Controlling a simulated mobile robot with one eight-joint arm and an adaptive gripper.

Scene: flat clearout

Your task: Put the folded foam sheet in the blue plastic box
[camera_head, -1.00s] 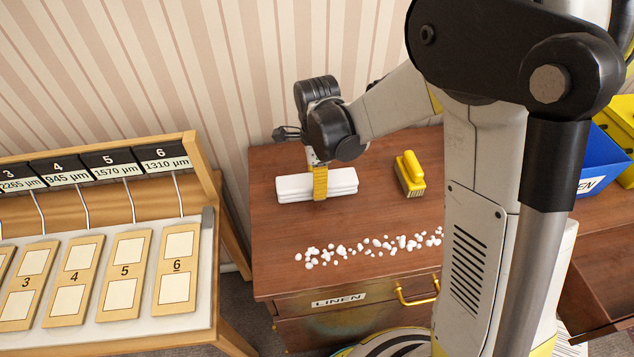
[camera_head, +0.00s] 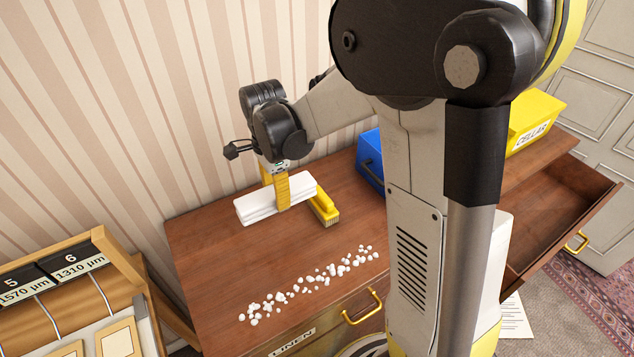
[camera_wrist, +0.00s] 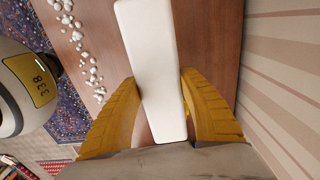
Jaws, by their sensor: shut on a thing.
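The folded foam sheet is a white, layered slab (camera_head: 259,206) at the back left of the wooden dresser top in the head view. My gripper (camera_head: 282,190) is shut on it with yellow fingers around its middle. In the wrist view the foam sheet (camera_wrist: 150,60) lies lengthwise between the two yellow fingers (camera_wrist: 160,110), one touching each long side. I cannot tell whether it is clear of the dresser top. The blue plastic box (camera_head: 370,160) stands at the back of the dresser, mostly hidden behind my arm.
A yellow brush (camera_head: 323,206) lies just right of the foam sheet. Several white crumbs (camera_head: 310,283) are strewn across the dresser's front (camera_head: 210,265). A yellow box (camera_head: 535,115) marked CELLAR stands at the right, above an open drawer (camera_head: 560,200). A sample rack (camera_head: 90,300) is at left.

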